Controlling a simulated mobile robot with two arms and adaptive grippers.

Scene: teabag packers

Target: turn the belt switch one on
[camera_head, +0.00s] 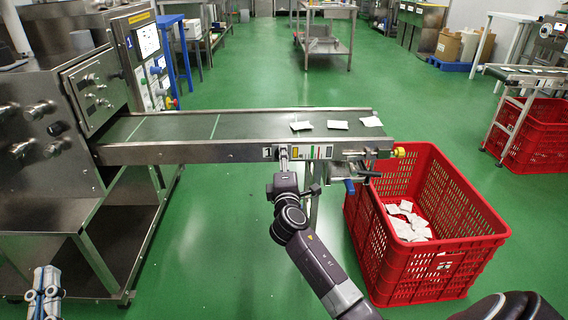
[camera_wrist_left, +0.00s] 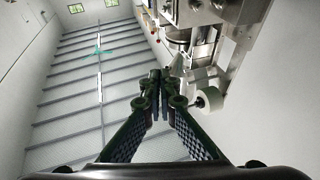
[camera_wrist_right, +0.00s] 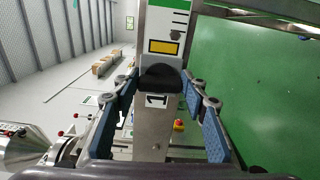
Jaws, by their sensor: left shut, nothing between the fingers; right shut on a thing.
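The belt switch is a black knob (camera_wrist_right: 160,78) in the right wrist view, on the conveyor's metal side between a yellow label and a plate marked 1 (camera_wrist_right: 156,100). My right gripper (camera_wrist_right: 162,83) is shut on this knob, with a finger on each side of it. In the head view my right gripper (camera_head: 284,158) reaches the conveyor's front rail (camera_head: 220,152) and covers the knob. My left gripper (camera_head: 45,282) is low at the left of the head view. It is shut and empty, and its fingertips meet in the left wrist view (camera_wrist_left: 158,85).
The conveyor belt (camera_head: 240,125) carries several white teabags near its right end. A red crate (camera_head: 430,262) with teabags stands below that end. A steel machine with knobs (camera_head: 40,150) and a control panel (camera_head: 147,45) stands at the left. Green floor is open behind the conveyor.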

